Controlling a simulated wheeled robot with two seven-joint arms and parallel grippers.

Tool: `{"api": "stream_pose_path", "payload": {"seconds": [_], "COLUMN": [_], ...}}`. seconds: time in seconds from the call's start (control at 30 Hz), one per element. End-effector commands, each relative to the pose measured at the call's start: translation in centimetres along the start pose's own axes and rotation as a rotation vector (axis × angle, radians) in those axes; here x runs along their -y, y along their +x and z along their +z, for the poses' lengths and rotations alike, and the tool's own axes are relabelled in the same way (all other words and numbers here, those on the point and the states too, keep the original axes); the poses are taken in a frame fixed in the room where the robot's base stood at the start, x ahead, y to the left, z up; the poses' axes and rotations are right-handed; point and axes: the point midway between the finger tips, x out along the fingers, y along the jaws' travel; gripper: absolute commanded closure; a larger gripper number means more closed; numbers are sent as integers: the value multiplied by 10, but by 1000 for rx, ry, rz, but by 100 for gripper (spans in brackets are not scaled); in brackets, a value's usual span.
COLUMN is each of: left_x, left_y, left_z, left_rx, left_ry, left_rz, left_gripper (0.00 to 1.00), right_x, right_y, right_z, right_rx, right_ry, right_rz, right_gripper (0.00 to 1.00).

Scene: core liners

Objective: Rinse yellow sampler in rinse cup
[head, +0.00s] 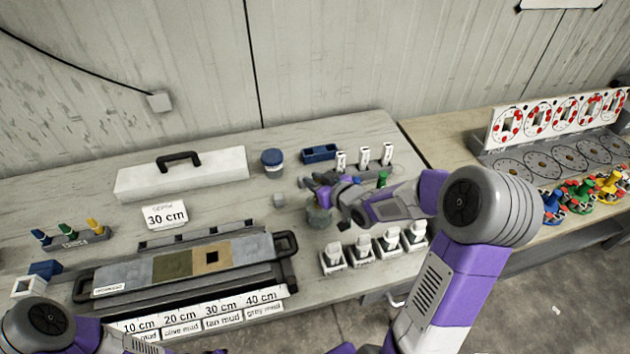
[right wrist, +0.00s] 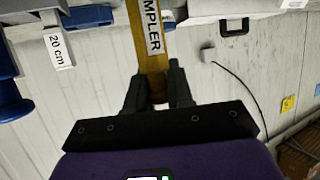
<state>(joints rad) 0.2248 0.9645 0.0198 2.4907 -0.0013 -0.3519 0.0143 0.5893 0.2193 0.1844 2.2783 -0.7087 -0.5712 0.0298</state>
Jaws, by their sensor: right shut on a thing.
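My right gripper (head: 322,190) is over the back right of the table. The right wrist view shows its fingers (right wrist: 158,88) shut on the yellow sampler (right wrist: 146,50), an orange-yellow bar with a white lettered label. In the head view I cannot make out the sampler clearly. A round grey container with a dark blue top (head: 272,163) stands to the left of the gripper, apart from it; it looks like the rinse cup, but I cannot read a label. My left arm shows at the lower left; its gripper is out of view.
A core tray (head: 185,265) with coloured sections lies front left of the gripper. White cups (head: 362,250) stand in front of it, and upright white tags (head: 364,157) behind. A small rack (head: 75,238) holds blue, green and yellow pieces. A white handled box (head: 180,175) is at the back.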

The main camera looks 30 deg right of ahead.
Motion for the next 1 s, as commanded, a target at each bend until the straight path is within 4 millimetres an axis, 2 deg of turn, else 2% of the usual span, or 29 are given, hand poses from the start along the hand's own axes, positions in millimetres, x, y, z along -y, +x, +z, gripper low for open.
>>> {"api": "stream_pose_path", "payload": {"seconds": [0.1,0.4,0.8,1.0], "left_x": [-2,-2,3,3], "left_y": [-5,-5,8,8], "left_z": [0,0,0,0], "left_rx": [0,0,0,0], "left_ry": [0,0,0,0], "left_rz": [0,0,0,0], "left_gripper": [57,57,57,57], "right_x": [0,0,0,0], "right_y": [-2,-2,3,3], "right_z": [-7,-6,8,7], "right_rx": [-1,-1,0,0], "right_ry": [-1,-1,0,0], "right_rz": [0,0,0,1], "right_gripper": [100,100,100,100]}}
